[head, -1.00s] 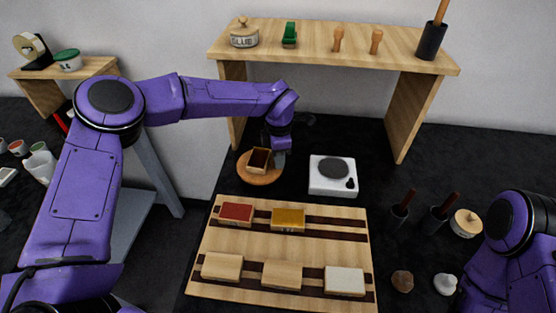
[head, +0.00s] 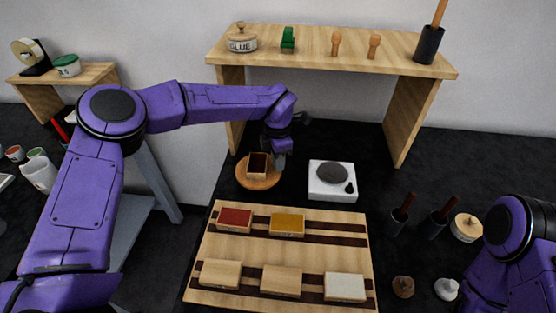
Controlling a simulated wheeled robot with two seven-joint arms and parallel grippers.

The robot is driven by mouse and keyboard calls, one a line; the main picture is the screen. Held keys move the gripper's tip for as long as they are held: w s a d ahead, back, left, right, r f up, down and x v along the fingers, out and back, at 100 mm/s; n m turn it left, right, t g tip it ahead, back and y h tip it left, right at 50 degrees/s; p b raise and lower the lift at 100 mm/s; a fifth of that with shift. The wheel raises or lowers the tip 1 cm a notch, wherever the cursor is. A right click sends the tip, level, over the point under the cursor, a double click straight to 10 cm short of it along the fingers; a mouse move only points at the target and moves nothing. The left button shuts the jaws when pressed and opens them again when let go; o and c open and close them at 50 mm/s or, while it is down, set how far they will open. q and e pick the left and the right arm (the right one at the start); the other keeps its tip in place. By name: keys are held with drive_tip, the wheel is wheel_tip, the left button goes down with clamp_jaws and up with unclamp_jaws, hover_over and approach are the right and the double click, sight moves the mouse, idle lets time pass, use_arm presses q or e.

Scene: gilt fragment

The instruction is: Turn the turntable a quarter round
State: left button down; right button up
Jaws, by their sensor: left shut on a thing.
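The turntable (head: 258,185) is a round wooden disc on the dark worktop, left of the white hotplate. A small open wooden box (head: 257,166) with a dark inside stands on it. My left gripper (head: 279,160) reaches down at the right side of the disc, close beside the box. It is shut on the turntable at its right edge; the fingertips are small and partly hidden by my wrist. My right arm shows at the lower right, but its gripper is out of view.
A white hotplate (head: 332,181) stands close right of the turntable. A wooden board (head: 212,239) with several blocks lies in front. A wooden shelf (head: 330,64) stands behind. Tool cups (head: 397,222) and a lidded pot (head: 466,228) stand to the right.

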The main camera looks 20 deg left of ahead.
use_arm(q)
drive_tip(key=c, duration=1.1)
unclamp_jaws()
drive_tip(key=shift+r, duration=0.15)
wheel_tip(320, 180, up, 2)
drive_tip(key=shift+w+r+b, duration=0.1)
drive_tip(key=shift+r+b, duration=0.1)
drive_tip(key=shift+b, duration=0.9)
drive_tip(key=s+d+r+b, duration=0.4)
drive_tip(key=s+r, duration=0.6)
drive_tip(key=s, duration=0.3)
drive_tip(key=shift+s+r, duration=0.2)
drive_tip(key=shift+s, duration=0.15)
